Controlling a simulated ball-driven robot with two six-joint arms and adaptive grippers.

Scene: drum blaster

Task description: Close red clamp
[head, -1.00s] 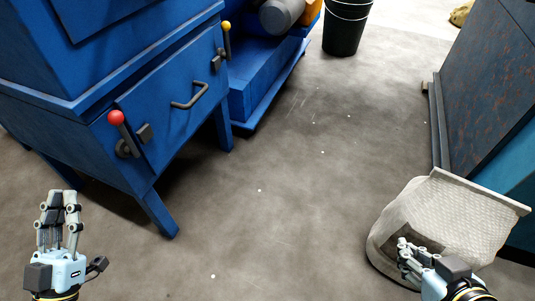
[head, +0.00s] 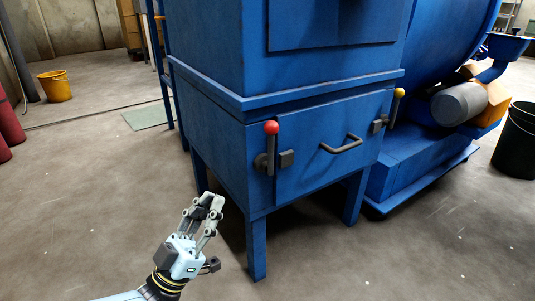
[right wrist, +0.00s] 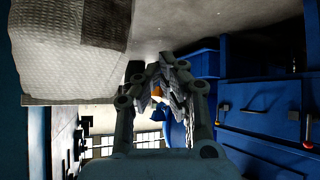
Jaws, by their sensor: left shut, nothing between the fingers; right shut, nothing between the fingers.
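The red clamp (head: 271,128) is a grey lever with a red ball knob, on the left side of the blue cabinet's lower door (head: 330,150). Its lever stands upright beside a dark catch block on the door. A red knob also shows at the right edge of the right wrist view (right wrist: 308,145). My left gripper (head: 211,204) is shut and empty, in front of the cabinet, below and left of the clamp and apart from it. My right gripper (right wrist: 162,75) is shut and empty in the right wrist view, and is outside the head view.
A yellow-knobbed clamp (head: 397,95) and a grey handle (head: 342,145) are on the same door. The cabinet legs (head: 257,248) stand on open concrete floor. A black bucket (head: 517,140) is at right, a yellow bucket (head: 55,86) at far left. A pale sack (right wrist: 75,45) is near my right gripper.

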